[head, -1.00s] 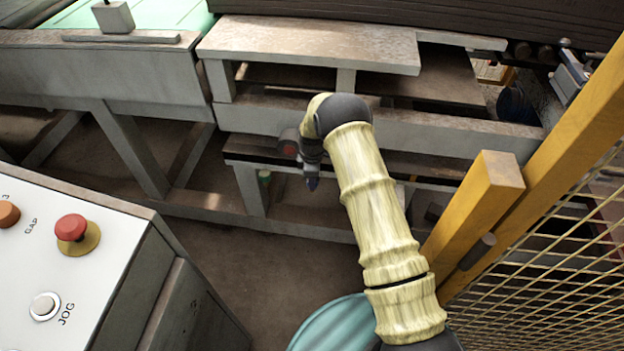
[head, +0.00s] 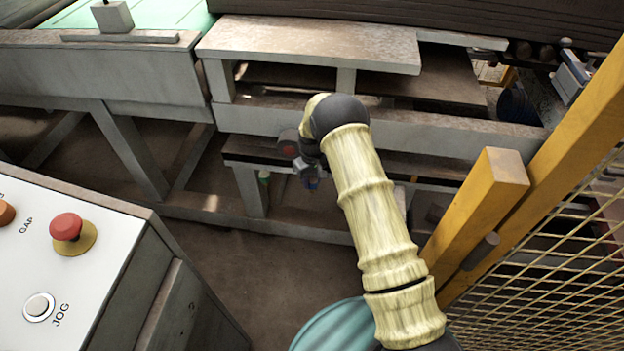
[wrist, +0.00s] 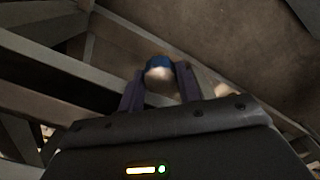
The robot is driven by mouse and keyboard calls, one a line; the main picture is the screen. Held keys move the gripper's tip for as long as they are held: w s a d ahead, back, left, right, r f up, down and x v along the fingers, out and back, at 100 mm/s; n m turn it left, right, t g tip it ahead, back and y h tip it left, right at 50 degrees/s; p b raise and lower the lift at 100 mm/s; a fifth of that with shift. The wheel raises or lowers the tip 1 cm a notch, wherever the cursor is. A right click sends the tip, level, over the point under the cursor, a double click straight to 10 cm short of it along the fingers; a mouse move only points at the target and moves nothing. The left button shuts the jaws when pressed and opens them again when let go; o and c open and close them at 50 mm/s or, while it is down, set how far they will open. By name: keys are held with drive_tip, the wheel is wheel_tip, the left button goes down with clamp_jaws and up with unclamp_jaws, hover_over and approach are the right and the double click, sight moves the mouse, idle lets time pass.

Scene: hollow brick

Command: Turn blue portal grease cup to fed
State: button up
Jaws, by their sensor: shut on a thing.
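The blue grease cup (wrist: 158,63) shows in the wrist view as a small round body with a blue top edge and a pale face. My gripper (wrist: 160,78) is shut on it, with one dark finger on each side. In the head view my gripper (head: 311,181) is small and dark below the frame beam, at the end of my pale yellow arm. A bit of blue shows there, but I cannot make out the cup or its markings. The cup's turned position cannot be read.
A grey steel frame (head: 380,128) surrounds the gripper. A small green-topped part (head: 264,177) and a dark red round part (head: 289,148) are close by on the left. A control panel (head: 75,255) is at left, a yellow post (head: 475,215) with mesh at right, a teal drum (head: 335,325) below.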

sight(312, 179)
drive_tip(key=m, duration=0.4)
drive_tip(key=shift+r+m, duration=0.1)
drive_tip(key=shift+m, duration=0.2)
drive_tip(key=m, duration=0.4)
drive_tip(key=shift+m, duration=0.3)
drive_tip(key=m, duration=0.4)
drive_tip(key=shift+m, duration=0.3)
drive_tip(key=m, duration=0.3)
drive_tip(key=shift+a, duration=0.1)
drive_tip(key=shift+m, duration=0.4)
drive_tip(key=o, duration=1)
wheel_tip(312, 179, up, 17)
drive_tip(key=shift+r+p, duration=0.15)
drive_tip(key=shift+p, duration=0.2)
